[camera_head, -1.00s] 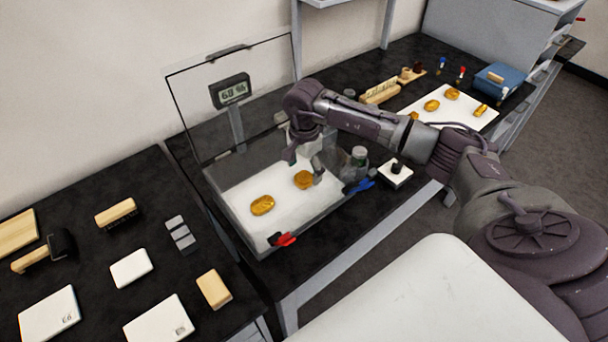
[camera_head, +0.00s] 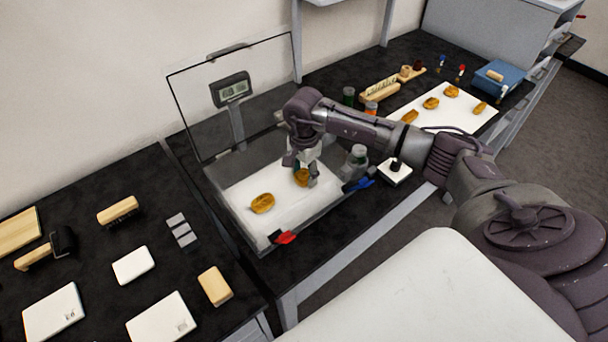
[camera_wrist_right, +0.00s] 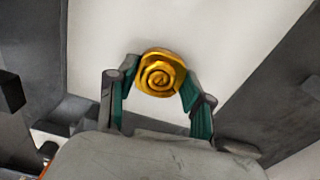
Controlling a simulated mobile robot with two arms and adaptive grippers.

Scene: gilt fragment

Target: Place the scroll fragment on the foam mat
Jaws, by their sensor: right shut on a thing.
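My right gripper (camera_head: 301,170) is shut on a gold rolled scroll fragment (camera_head: 301,178) in the clear open-lidded box. In the right wrist view the fragment (camera_wrist_right: 160,73) shows its spiral end between the green-padded fingertips (camera_wrist_right: 158,90). I cannot tell whether it touches the white floor (camera_head: 285,212) of the box. A second gold fragment (camera_head: 262,204) lies on that floor to the left. A white mat (camera_head: 466,122) with several gold fragments lies on the bench at the right. I cannot tell which white surface is foam. My left gripper is not in view.
The box's clear lid stands up behind, near a grey display (camera_head: 231,89). Red (camera_head: 284,237) and blue (camera_head: 361,184) clips sit along the box's near side. Jars (camera_head: 357,157) and a white block (camera_head: 395,172) stand to its right. Brushes and white blocks occupy the left table.

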